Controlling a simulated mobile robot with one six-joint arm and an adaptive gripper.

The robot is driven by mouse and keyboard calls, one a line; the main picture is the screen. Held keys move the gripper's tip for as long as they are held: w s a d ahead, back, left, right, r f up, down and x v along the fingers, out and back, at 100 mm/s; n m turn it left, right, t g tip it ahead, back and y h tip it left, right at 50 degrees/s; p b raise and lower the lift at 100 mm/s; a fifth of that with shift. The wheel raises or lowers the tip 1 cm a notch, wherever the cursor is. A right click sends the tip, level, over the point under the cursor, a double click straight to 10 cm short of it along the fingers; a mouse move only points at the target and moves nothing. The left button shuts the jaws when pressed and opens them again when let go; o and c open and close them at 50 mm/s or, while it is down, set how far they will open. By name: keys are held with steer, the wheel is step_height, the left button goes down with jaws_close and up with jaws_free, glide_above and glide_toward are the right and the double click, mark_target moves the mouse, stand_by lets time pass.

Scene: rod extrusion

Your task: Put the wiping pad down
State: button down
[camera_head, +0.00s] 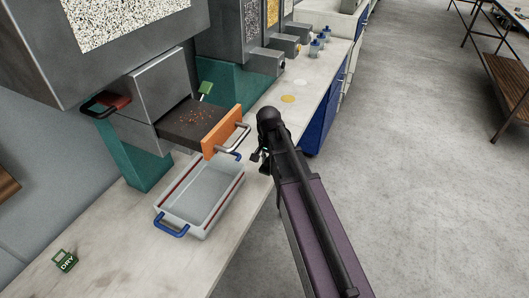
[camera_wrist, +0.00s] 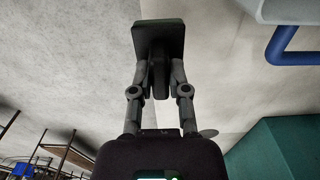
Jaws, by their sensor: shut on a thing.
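In the wrist view my gripper (camera_wrist: 159,80) is shut on the wiping pad (camera_wrist: 158,38), a dark green flat block with a black grip between the fingers. The pad is above the pale counter. In the head view my gripper (camera_head: 258,157) is small and mostly hidden by my arm, at the counter's front edge right of the clear tray; the pad cannot be made out there. A green block marked DRY (camera_head: 65,261) sits on the counter at the lower left.
The counter (camera_head: 115,240) is bare around the DRY block. Small bottles (camera_head: 318,44) stand farther back.

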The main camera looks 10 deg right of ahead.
steer(key=shift+s+d+f, duration=0.1)
steer(key=shift+d+f, duration=0.05)
steer(key=shift+d, duration=0.4)
steer(key=shift+s+d+f, duration=0.1)
steer(key=shift+d+f, duration=0.05)
steer(key=shift+d, duration=0.35)
steer(key=shift+w, duration=0.15)
steer(key=w, duration=0.4)
steer(key=w+f+b, duration=0.1)
steer(key=w, duration=0.9)
steer(key=shift+w+f+b, duration=0.2)
steer(key=shift+w+b, duration=0.05)
steer(key=shift+b, duration=0.15)
steer(key=shift+w, duration=0.65)
step_height(320, 180, down, 4)
steer(key=b, duration=0.3)
steer(key=shift+r+b, duration=0.15)
steer(key=shift+b, duration=0.2)
